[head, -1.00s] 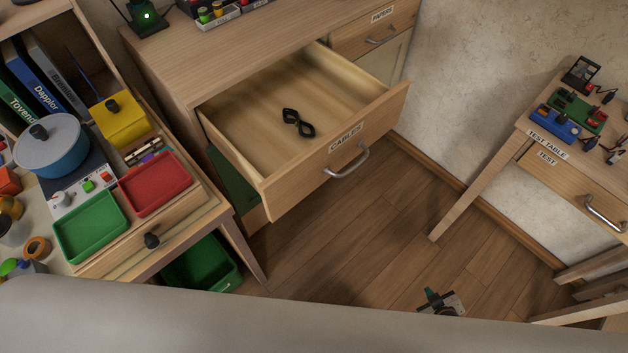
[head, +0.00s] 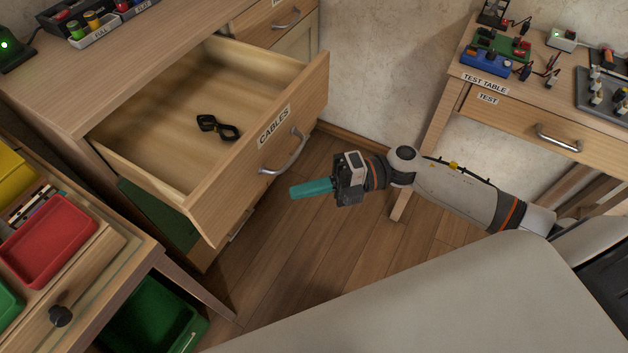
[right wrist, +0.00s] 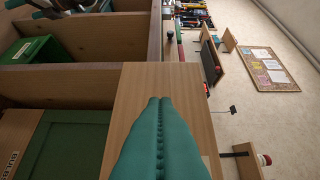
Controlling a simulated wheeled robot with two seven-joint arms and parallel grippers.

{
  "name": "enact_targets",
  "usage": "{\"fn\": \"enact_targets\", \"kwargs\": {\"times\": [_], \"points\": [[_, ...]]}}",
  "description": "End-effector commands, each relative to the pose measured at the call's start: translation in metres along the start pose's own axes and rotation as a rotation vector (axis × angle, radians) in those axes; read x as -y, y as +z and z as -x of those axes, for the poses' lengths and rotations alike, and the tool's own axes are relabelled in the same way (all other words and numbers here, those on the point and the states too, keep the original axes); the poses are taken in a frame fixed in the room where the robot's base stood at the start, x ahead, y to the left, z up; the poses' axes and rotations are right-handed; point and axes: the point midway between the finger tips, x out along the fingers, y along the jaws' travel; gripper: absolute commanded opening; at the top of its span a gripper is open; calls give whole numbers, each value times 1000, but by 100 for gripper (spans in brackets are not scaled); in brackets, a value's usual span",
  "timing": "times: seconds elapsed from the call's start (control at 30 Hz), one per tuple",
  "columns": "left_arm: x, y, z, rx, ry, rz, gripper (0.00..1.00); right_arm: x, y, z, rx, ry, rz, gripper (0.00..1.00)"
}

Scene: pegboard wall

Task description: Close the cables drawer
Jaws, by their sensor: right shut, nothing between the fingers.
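The cables drawer (head: 205,205) stands pulled open from the wooden cabinet in the head view, with a "CABLES" label and a metal handle (head: 285,152) on its front. A coiled black cable (head: 217,127) lies inside it. My right gripper (head: 293,191) has teal fingers pressed together with nothing between them. It is in front of the drawer, just below and right of the handle in the picture, apart from it. The right wrist view also shows the shut teal fingers (right wrist: 160,105) before a wooden surface.
The test table (head: 500,98) with several devices stands at the right. At the left is a bench with a red tray (head: 48,240), and a green bin (head: 155,320) sits below it. Wooden floor (head: 300,250) is clear between them.

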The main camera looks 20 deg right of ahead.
Motion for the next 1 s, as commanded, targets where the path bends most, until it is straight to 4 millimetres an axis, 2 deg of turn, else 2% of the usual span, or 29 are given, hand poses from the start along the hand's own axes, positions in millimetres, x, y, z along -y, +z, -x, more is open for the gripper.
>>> {"fn": "enact_targets", "kwargs": {"times": [0.03, 0.2, 0.4, 0.6, 1.0], "points": [[0, -3, -1, -4, 0, 0, 61, 3, 0, -12, 2, -6, 1, 0], [1, -10, -8, -8, -1, -2, 61, 2, -1, -48, 0, -6, 1, 0], [1, -11, -10, -6, -1, -3, 61, 1, -20, -71, -3, -3, 1, 0], [1, -11, -10, -7, -1, -3, 61, 0, -29, -79, -3, -2, -1, 0], [1, -9, -9, -3, -1, -3, 61, 0, -30, -80, -3, -3, -1, 0]]}}
